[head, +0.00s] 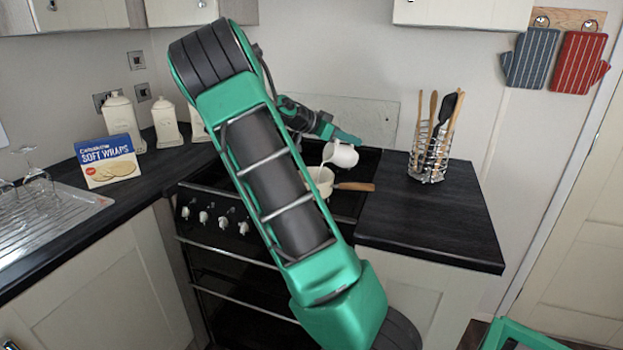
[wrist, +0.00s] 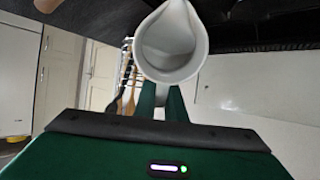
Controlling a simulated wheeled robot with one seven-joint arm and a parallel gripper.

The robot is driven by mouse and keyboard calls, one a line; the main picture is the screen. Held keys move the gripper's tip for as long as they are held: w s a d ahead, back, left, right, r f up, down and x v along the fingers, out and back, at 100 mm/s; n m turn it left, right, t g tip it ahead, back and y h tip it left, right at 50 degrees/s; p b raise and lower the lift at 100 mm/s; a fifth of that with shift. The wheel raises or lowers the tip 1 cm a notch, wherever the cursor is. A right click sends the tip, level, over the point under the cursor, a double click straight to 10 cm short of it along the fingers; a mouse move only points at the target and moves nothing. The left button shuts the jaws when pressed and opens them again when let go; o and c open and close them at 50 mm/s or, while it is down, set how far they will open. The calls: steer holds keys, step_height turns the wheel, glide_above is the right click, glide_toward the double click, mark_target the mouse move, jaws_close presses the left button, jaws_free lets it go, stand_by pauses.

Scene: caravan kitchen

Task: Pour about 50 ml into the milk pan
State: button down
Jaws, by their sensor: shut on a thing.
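My gripper (head: 346,137) is shut on a small white jug (head: 342,155). It holds the jug tilted, mouth to the left, above the milk pan. The cream milk pan (head: 319,184) stands on the stove, its wooden handle (head: 355,187) pointing right; my arm hides part of the pan. In the wrist view the green fingers (wrist: 161,100) grip the jug (wrist: 170,42), and I look into its pale mouth with the spout at the top. I cannot make out a liquid level or a stream.
A wire utensil holder (head: 431,152) stands on the dark right counter (head: 425,215), which is otherwise clear. A Soft Wraps box (head: 107,161) and white canisters (head: 165,123) stand left of the black stove (head: 235,252).

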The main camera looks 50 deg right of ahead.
steer(key=shift+w+a+r+h+p, duration=0.15)
steer(key=shift+a+r+h+p, duration=0.1)
steer(key=shift+r+h+p, duration=0.35)
stand_by(0.7)
steer(key=shift+f, duration=0.15)
steer(key=f+y, duration=0.1)
steer(key=s+d+f+y, duration=0.1)
steer(key=shift+d+f+t+y, duration=0.1)
steer(key=shift+d+t+y, duration=0.15)
steer(key=shift+t+y, duration=0.15)
steer(key=shift+d+t+y, duration=0.25)
steer(key=shift+t+y, duration=0.05)
steer(key=shift+y, duration=0.6)
steer(key=shift+w+f, duration=0.1)
steer(key=shift+f, duration=0.1)
steer(key=shift+s+d+f+y, duration=0.2)
steer(key=shift+d+f+y, duration=0.05)
steer(key=shift+f+y, duration=0.25)
steer(key=shift+d+f+t+y+b, duration=0.2)
steer(key=shift+f+t+y+b, duration=0.25)
steer(key=shift+f, duration=0.2)
